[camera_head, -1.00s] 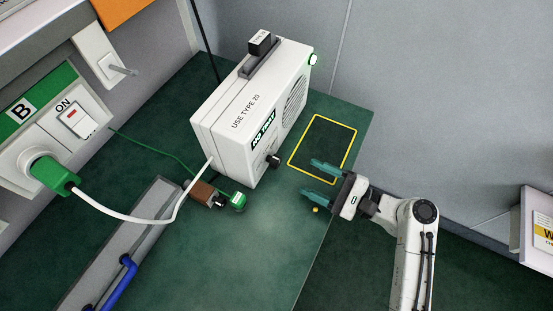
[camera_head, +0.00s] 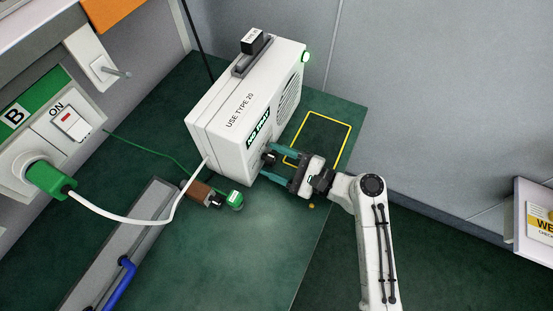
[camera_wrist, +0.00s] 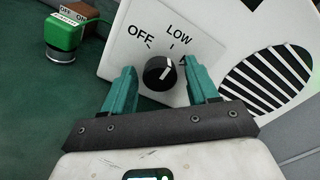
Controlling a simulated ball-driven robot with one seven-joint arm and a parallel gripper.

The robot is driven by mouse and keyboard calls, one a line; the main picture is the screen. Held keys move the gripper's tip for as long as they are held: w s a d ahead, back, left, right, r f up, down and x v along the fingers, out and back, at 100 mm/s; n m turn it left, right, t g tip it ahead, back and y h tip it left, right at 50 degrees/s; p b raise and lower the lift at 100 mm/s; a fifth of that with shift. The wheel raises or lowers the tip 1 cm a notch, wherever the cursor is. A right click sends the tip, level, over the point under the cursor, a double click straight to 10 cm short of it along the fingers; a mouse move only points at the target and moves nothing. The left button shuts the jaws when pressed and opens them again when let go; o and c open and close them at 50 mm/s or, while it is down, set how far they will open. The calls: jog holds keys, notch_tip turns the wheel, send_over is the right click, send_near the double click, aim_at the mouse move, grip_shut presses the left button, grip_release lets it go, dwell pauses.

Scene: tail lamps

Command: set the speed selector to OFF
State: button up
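The speed selector is a black round knob (camera_wrist: 158,74) with a white pointer line, on the white front panel of a boxy machine (camera_head: 225,110). In the wrist view, OFF is printed at its upper left and LOW above it; a further mark is partly hidden by the right finger. The pointer leans up and right, away from OFF; I cannot tell exactly which mark it meets. My gripper (camera_head: 270,164) is open, its teal fingers on either side of the knob. A gap shows left of the knob; contact on the right is unclear.
A green-capped part (camera_wrist: 63,36) and brown block (camera_head: 196,191) lie left of the machine. A white cable runs from the green plug (camera_head: 46,177) at the wall socket. A yellow-outlined square (camera_head: 346,137) on the green bench is empty. A green light (camera_head: 306,57) glows on the machine.

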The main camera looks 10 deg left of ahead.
jog(key=c, duration=0.9)
jog(key=shift+n, duration=0.3)
jog(key=shift+f+n+b, duration=0.15)
jog(key=shift+n+b, duration=0.65)
jog(key=shift+b, duration=0.05)
jog(key=n+b, duration=0.3)
jog(key=n, duration=0.1)
jog(key=shift+f+n, duration=0.1)
jog(key=shift+n, duration=0.2)
jog(key=n+b, duration=0.3)
jog(key=shift+n, duration=0.3)
jog(key=shift+n+b, duration=0.65)
jog(key=shift+n, duration=0.05)
jog(key=shift+r, duration=0.2)
